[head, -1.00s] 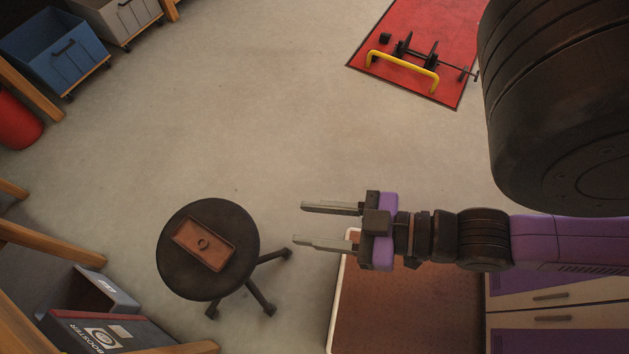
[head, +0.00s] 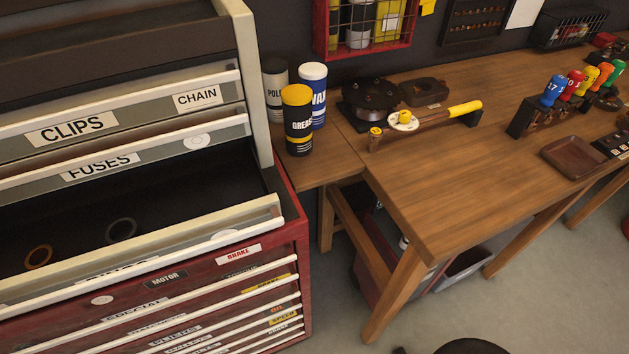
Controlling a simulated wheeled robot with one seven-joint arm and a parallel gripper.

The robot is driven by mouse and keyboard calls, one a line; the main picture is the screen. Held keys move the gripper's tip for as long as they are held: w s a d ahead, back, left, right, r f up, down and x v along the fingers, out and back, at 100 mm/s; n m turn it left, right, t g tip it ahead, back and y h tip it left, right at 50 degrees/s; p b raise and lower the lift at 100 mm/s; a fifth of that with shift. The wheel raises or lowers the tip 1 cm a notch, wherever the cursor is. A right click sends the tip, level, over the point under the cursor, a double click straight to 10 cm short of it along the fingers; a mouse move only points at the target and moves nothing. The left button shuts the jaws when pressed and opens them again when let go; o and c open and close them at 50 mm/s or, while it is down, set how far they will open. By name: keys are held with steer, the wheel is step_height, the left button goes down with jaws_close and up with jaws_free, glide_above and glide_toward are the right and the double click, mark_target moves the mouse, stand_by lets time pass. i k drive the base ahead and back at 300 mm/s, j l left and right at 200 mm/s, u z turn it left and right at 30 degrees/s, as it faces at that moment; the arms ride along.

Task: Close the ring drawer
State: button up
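The ring drawer (head: 185,242) stands pulled out from the tool chest at the left. Its dark inside shows, with an orange-brown ring (head: 38,257) and a dark grey ring (head: 121,230) lying in it. The label on its front is seen edge-on from above and mostly cut off, so I cannot read it fully. Above it are the drawers labelled FUSES (head: 100,168) and CLIPS (head: 72,128); how far these stand out is hard to tell. My gripper is not in view now.
The red lower chest (head: 292,240) has several labelled drawers. Cans, including a yellow-black grease can (head: 298,118), stand beside the chest on a wooden workbench (head: 440,180). The bench legs reach the floor at right. A dark round top (head: 470,347) shows at the bottom edge.

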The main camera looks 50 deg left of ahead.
mark_target(181, 219)
steer(key=u, duration=1.85)
steer(key=k+j+z, duration=0.15)
steer(key=k+j, duration=0.05)
steer(key=k, duration=0.1)
